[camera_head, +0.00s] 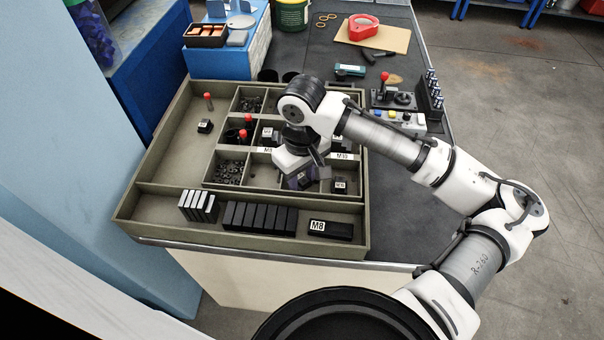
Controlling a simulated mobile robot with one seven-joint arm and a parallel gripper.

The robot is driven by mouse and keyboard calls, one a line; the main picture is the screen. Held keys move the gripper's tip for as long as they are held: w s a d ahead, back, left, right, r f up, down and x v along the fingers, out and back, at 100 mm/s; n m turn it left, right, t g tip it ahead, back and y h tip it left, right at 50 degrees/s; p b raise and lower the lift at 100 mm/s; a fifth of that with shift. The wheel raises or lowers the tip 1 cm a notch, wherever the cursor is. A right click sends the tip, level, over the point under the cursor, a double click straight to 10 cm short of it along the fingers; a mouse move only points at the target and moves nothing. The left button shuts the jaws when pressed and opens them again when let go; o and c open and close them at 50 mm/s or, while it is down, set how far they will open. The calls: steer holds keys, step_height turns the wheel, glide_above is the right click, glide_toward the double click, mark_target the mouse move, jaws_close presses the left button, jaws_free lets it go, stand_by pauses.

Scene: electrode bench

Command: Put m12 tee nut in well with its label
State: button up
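A large olive tray (150,190) with divided wells lies on the bench. Small dark blocks with white labels sit in it: one in the left open section (205,126), one in an upper middle well (268,133), and one in the lower right well (340,186). Their print is too small to read, so I cannot tell which is the M12 tee nut. Divider labels read M8 (268,150) and M10 (343,155); no M12 label is readable. My gripper (303,182) points down into the lower right wells. My wrist hides its fingertips' grasp and the wells behind.
Red-knobbed pins (208,98) stand up in the tray. The front trough holds a row of black blocks (258,216), pale-edged plates (198,205) and a black M8 block (331,230). A control box (398,118) stands right of the tray. The bench's right front is clear.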

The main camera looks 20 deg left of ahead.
mark_target(302, 179)
steer(key=shift+o, duration=0.2)
steer(key=shift+r, duration=0.15)
step_height(302, 179, up, 12)
stand_by(0.5)
steer(key=shift+r, duration=0.1)
